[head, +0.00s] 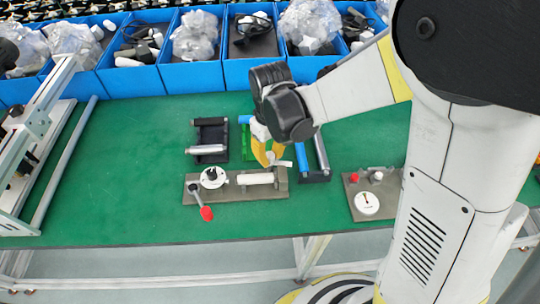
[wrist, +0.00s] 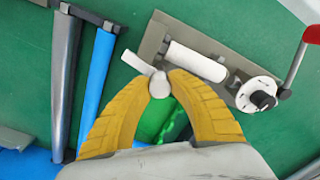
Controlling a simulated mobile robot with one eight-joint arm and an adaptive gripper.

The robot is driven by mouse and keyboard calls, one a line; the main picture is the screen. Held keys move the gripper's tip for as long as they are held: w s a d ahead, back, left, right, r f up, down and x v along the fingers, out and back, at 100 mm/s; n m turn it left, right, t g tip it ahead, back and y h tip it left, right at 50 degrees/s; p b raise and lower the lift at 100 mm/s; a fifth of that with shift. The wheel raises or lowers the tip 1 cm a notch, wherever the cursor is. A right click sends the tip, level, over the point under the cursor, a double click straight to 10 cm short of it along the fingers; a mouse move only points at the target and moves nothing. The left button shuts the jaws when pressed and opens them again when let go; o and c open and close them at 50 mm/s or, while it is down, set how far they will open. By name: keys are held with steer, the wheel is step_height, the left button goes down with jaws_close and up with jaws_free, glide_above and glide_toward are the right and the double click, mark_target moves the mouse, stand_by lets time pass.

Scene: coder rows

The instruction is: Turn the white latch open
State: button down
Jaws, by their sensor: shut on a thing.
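The white latch (wrist: 137,62) is a small lever with a rounded knob, at the end of a grey base plate (wrist: 152,40). In the wrist view the knob sits between the two yellow fingertips of my gripper (wrist: 160,82), which are shut on it. In the head view my gripper (head: 269,163) reaches down at the plate's back right, and a bit of the white latch (head: 284,163) shows beside the fingertips. The same plate bears a white cylinder (head: 256,178) and a white round dial (head: 212,177) with a red-tipped lever (head: 206,213). The latch's pivot is not clear.
A black fixture with a grey roller (head: 206,149) stands left of my gripper. Another holder with a blue bar (head: 320,150) stands close on the right. A second plate with a dial (head: 367,203) lies further right.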

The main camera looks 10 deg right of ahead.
steer(key=shift+n, duration=1)
steer(key=c, duration=1.2)
jaws_free()
step_height(320, 180, up, 12)
steer(key=shift+d, duration=0.1)
steer(key=s+d+r+m+t, duration=0.3)
steer(key=s+d+m+t, duration=0.4)
steer(key=s+d, duration=0.3)
steer(key=d+m, duration=0.1)
steer(key=d, duration=0.2)
steer(key=shift+s+d+r+m, duration=0.15)
steer(key=shift+s+r+m, duration=0.15)
steer(key=shift+s, duration=0.1)
